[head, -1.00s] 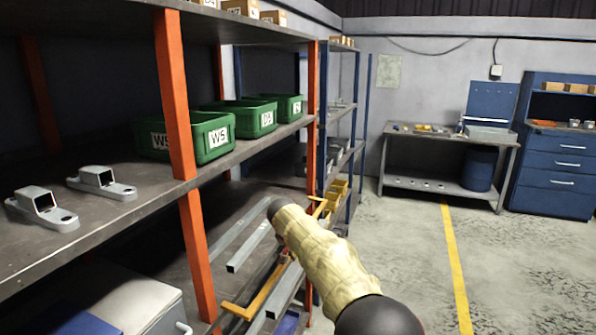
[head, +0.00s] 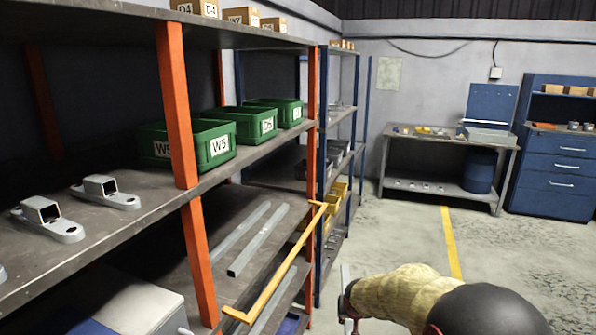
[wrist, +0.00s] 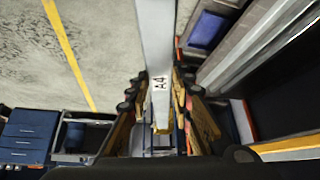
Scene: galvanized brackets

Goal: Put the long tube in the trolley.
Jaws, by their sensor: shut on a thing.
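A long pale grey tube marked A4 (wrist: 155,40) is between the fingers of my gripper (wrist: 158,98) in the wrist view. The gripper is shut on it, and the tube runs out of the top of that view. In the head view a narrow piece of the tube (head: 346,285) shows beside my gripper, at the lower middle, out in front of the shelving. Most of the tube and the fingers are hidden by my arm there. I cannot make out the trolley in either view.
Other grey tubes (head: 258,240) lie on the lower shelf behind a yellow rail (head: 275,275). Green bins (head: 212,140) and grey brackets (head: 105,190) stand on the shelf above. Open floor with a yellow line (head: 449,240) lies right, before a workbench (head: 440,140).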

